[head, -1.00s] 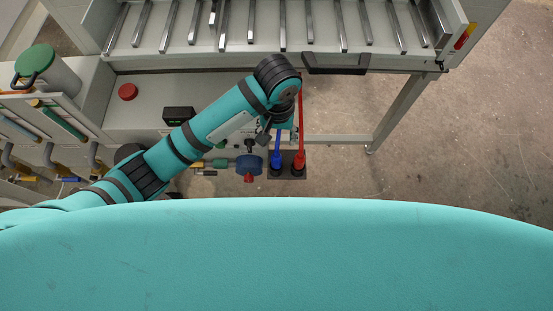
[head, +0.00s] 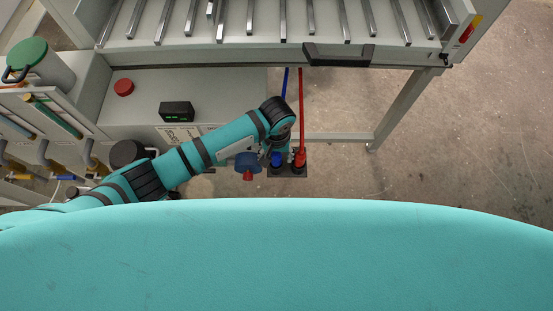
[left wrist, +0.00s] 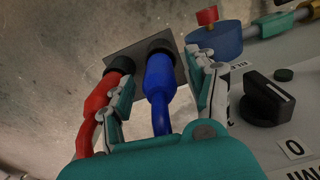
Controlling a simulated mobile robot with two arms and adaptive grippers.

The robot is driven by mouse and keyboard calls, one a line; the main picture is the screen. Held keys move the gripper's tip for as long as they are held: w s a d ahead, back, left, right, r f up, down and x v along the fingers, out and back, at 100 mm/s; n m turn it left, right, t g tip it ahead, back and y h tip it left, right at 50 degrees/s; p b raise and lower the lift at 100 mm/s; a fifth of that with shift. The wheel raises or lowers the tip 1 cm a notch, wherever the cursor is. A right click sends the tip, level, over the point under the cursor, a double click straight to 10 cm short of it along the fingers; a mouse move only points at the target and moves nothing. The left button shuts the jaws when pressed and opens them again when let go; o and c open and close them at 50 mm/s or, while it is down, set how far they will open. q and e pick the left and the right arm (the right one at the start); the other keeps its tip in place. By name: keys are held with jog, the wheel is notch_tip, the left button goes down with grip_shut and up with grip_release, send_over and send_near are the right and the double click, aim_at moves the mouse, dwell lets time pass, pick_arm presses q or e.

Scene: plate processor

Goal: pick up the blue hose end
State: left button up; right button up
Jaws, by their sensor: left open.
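The blue hose end (head: 276,159) stands in a socket on a dark plate (head: 288,175) near the floor. In the left wrist view the blue hose end (left wrist: 158,76) plugs into a black fitting, and its hose runs toward the camera. My left gripper (left wrist: 155,68) is open, with one finger on each side of the blue hose end. The left finger lies between the blue hose and the red hose end (left wrist: 108,85). I cannot tell whether either finger touches a hose. In the head view my wrist hides most of the gripper.
The red hose end (head: 299,158) stands close beside the blue one. A blue valve with a red knob (head: 247,164) is just left. A control panel with a black knob (left wrist: 268,97) lies close to the right finger.

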pick_arm(q)
jog(key=shift+f, duration=0.65)
grip_shut()
notch_tip(320, 180, up, 27)
jog(key=p, duration=1.4)
